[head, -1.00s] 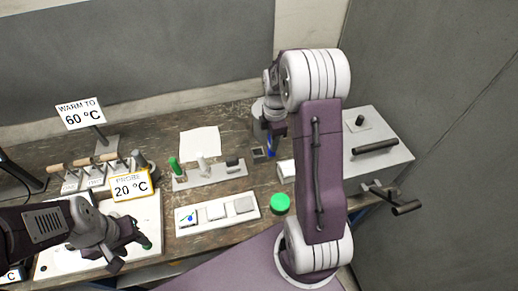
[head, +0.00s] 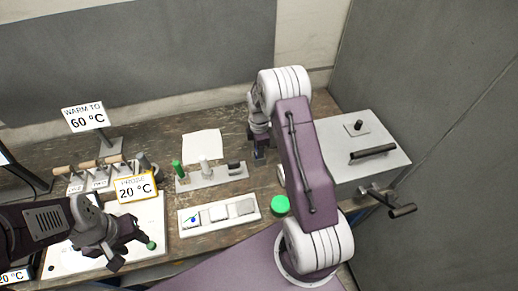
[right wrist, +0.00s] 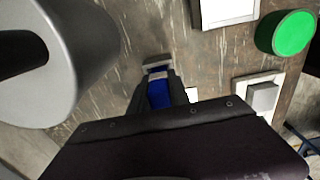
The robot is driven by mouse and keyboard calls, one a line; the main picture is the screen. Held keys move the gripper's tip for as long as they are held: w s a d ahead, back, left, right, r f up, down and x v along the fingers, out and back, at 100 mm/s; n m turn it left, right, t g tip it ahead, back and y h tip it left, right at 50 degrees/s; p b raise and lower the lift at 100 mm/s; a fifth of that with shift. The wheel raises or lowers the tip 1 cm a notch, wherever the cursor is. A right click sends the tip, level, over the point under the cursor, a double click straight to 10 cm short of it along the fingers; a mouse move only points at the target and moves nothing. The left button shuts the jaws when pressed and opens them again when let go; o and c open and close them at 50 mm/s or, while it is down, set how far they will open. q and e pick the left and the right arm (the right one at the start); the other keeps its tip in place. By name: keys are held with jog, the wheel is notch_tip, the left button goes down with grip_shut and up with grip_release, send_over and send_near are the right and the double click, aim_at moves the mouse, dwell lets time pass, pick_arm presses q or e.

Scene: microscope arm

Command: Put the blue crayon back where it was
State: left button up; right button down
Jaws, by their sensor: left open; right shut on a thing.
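The blue crayon (right wrist: 158,95) is held between the fingers of my right gripper (right wrist: 158,82) in the right wrist view. Its far end is at a small grey block (right wrist: 157,62); whether it is inside the block or just above it I cannot tell. My left gripper (head: 138,240) is open over the white board (head: 75,258) at the front left, beside a green round tip (head: 151,245).
A grey cylinder (right wrist: 50,65) stands close beside my right gripper. A green round lid (head: 280,204), a white tray (head: 218,214) and a rack with a green stick (head: 177,168) lie nearby. A grey box with handles (head: 345,170) stands at right. Signs stand at left.

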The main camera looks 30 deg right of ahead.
jog(key=shift+f, duration=0.1)
jog(key=c, duration=1.2)
grip_release()
jog(key=shift+c, duration=0.2)
jog(key=shift+r, duration=0.35)
notch_tip(320, 180, up, 12)
jog(key=shift+f+b, duration=0.2)
jog(key=shift+b, duration=0.85)
jog(key=s+a+f+m+b, duration=0.1)
jog(key=s+a+f+m, duration=0.1)
jog(key=s+a+m, duration=0.3)
jog(key=s+a+f+m+t+b, duration=0.1)
jog(key=s+a+f+m, duration=0.2)
jog(key=s+a+m, duration=0.3)
jog(key=shift+s+f+m, duration=0.15)
jog(key=shift+s+m, duration=2.15)
jog(key=shift+s, duration=1.45)
